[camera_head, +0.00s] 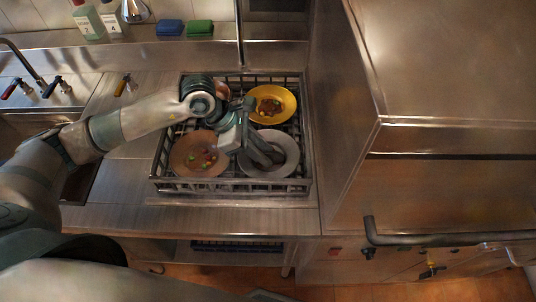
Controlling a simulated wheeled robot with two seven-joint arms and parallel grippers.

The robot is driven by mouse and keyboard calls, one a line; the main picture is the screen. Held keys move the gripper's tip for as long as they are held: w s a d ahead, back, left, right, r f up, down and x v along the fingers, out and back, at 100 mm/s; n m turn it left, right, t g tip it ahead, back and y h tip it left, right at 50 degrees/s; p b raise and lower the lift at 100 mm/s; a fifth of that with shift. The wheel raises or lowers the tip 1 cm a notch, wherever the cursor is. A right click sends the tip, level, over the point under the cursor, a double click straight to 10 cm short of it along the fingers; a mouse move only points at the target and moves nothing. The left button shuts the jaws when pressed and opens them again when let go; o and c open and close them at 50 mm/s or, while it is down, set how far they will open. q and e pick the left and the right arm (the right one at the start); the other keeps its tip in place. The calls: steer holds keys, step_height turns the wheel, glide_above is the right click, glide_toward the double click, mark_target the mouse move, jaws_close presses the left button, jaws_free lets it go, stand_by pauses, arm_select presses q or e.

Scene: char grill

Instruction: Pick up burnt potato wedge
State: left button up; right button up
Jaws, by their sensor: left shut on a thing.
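My left arm reaches in from the left over a dish rack. My left gripper (268,156) points down and to the right over the white plate (291,148) and covers much of it. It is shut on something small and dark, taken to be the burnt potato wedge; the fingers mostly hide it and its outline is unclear. A brown-pink plate (178,164) with food scraps is to the left of the gripper. A yellow plate (288,100) with brown scraps is behind it. My right gripper is not in view.
The grey rack (160,170) with raised edges holds the plates on a steel counter (120,222). A large steel machine (343,130) stands close on the right. A vertical pipe (240,35) rises behind the rack. Blue (170,28) and green (200,28) sponges lie on the back ledge.

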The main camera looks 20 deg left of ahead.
mark_target(274, 153)
arm_select(q)
steer(key=shift+r+b, duration=0.65)
steer(key=shift+r, duration=0.15)
step_height(274, 153, up, 2)
steer(key=shift+r+b, duration=0.2)
steer(key=shift+b, duration=0.5)
steer(key=s+d+r+b, duration=0.1)
steer(key=s+d+r, duration=0.1)
steer(key=d, duration=0.1)
steer(key=s+d+r+b, duration=0.1)
steer(key=s+d+r, duration=0.1)
steer(key=d, duration=0.1)
steer(key=s+d+r+b, duration=0.1)
steer(key=s+d+r, duration=0.2)
steer(key=shift+d+b, duration=0.15)
steer(key=shift+b, duration=0.2)
steer(key=shift+s, duration=0.1)
